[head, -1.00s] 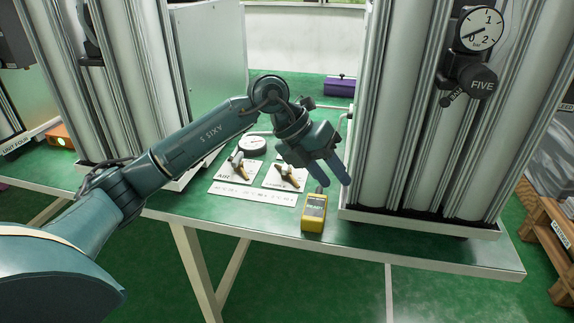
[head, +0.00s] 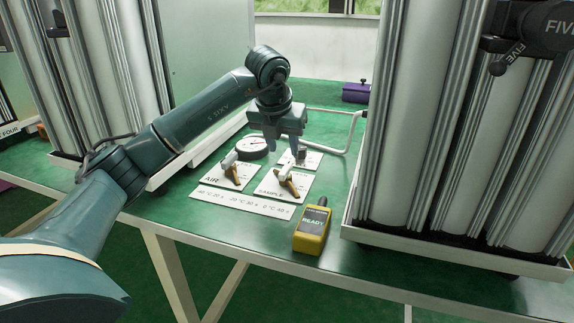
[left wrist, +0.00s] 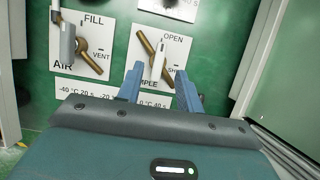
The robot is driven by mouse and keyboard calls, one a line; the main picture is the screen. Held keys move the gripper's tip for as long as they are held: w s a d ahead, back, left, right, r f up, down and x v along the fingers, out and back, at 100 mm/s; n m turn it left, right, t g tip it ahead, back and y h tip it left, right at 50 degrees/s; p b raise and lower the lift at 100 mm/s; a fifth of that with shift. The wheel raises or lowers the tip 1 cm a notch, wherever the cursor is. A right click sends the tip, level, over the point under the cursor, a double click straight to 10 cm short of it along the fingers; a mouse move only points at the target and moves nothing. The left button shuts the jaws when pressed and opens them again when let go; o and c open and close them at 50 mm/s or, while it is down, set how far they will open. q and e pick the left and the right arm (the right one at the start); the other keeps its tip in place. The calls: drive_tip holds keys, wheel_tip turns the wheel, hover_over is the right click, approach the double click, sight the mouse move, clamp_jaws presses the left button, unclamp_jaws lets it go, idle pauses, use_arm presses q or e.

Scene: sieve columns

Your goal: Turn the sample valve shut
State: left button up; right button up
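The sample valve (head: 288,182) is a brass body with a pale lever on a white plate marked SAMPLE (head: 271,191). In the left wrist view the valve (left wrist: 157,60) lies just beyond my fingertips, with OPEN and a partly hidden SHUT label beside it. I cannot tell surely which label the lever points to. My left gripper (head: 283,147) points down above and behind the valve. Its two blue fingers (left wrist: 158,78) are apart with nothing held between them; contact with the lever is not visible. My right gripper is not in view.
The similar AIR valve (head: 233,171) stands just left. A yellow meter reading READY (head: 311,230) lies front right. Tall columns (head: 410,130) rise close on the right. A purple box (head: 356,93) sits farther back.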

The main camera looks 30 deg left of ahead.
sight(287, 165)
use_arm(q)
drive_tip(key=b+x, duration=0.1)
drive_tip(key=x, duration=0.5)
drive_tip(key=shift+w+f, duration=0.15)
clamp_jaws()
